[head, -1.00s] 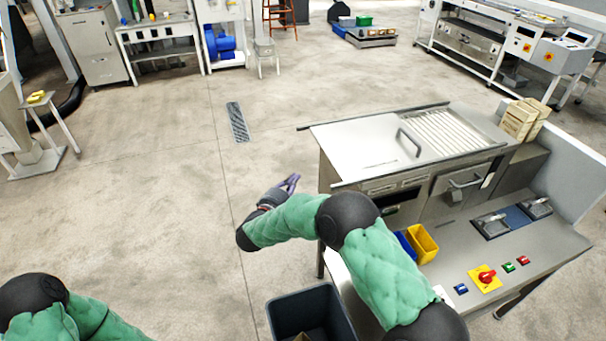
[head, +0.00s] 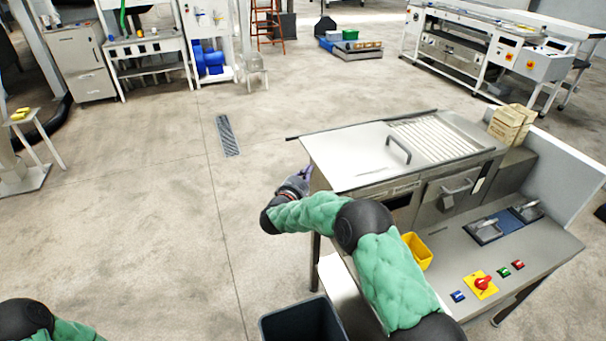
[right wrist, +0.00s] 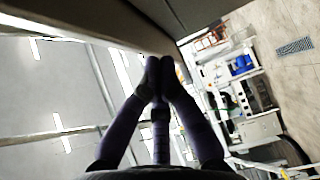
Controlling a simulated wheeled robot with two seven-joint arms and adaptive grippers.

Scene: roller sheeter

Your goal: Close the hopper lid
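The hopper lid (head: 345,152) is a flat steel plate with a bar handle (head: 398,150), on top of the sheeter at the right of the head view. It lies left of a slatted grate (head: 440,138), which shows uncovered. My right gripper (head: 307,172) is at the left side of the machine, near the lid's left edge; whether it touches cannot be told. In the right wrist view its purple fingers (right wrist: 160,65) meet at the tips with nothing seen between them, close under a pale edge. My left gripper is out of view.
The machine's front panel holds a red-and-yellow switch (head: 482,284) and coloured buttons. A yellow bin (head: 417,251) stands beside my right arm. A dark open bin (head: 300,318) is on the floor below. Tan boxes (head: 511,124) stand at the back right. The floor left of the machine is clear.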

